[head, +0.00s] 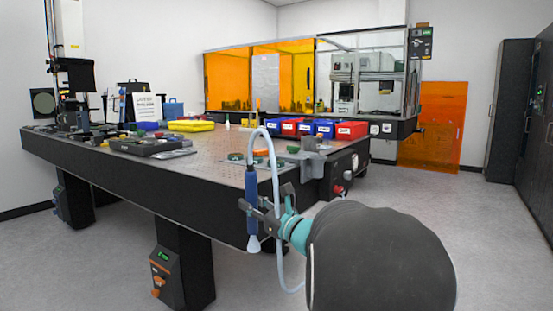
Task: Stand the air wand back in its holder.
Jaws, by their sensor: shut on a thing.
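The air wand (251,190) has a blue handle and a pale nozzle pointing down, with a clear hose looping from its top and hanging down past my wrist. It is near upright, in front of the optical table's near edge. My gripper (255,211) is shut around the lower part of the handle. A grey bracket (312,145) stands at the table's near right corner, right of the wand and farther back. It may be the holder, but I cannot tell. My arm hides the floor at lower right.
The dark-edged optical table (205,170) carries trays and optics at left, a yellow tray (191,126), and red and blue bins (325,128) along its right back. An orange-panelled enclosure (284,75) stands behind. Open floor (415,200) lies to the right, before dark cabinets (508,110).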

